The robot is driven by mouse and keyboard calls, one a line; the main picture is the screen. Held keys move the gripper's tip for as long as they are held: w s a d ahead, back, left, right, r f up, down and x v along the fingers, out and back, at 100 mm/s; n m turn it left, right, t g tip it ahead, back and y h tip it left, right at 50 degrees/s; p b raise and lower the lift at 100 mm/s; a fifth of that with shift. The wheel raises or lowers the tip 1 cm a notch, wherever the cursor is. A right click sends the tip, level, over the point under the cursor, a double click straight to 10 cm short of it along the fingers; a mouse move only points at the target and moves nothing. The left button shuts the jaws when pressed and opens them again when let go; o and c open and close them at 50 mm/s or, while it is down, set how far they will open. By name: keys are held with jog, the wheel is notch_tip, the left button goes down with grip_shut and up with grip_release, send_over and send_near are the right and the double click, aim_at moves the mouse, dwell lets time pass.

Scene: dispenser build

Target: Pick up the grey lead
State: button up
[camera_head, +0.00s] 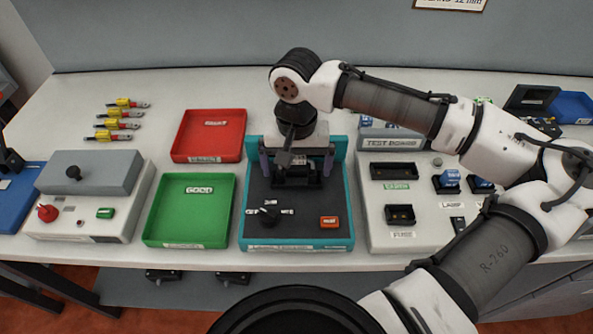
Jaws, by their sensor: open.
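My gripper (297,172) points down over the back part of a black panel in a teal frame (347,205). It is open; its fingers are dark and hard to tell from the dark parts behind them. I cannot make out a grey lead for certain. Several short leads (124,125) with yellow and red parts lie in a row at the back left of the table, well to the left of my gripper.
A grey box with a red button (47,213) is at the left. A test board (390,141) is at the right, partly behind my arm. Bare table (170,95) lies at the back left.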

jog(key=c, duration=1.2)
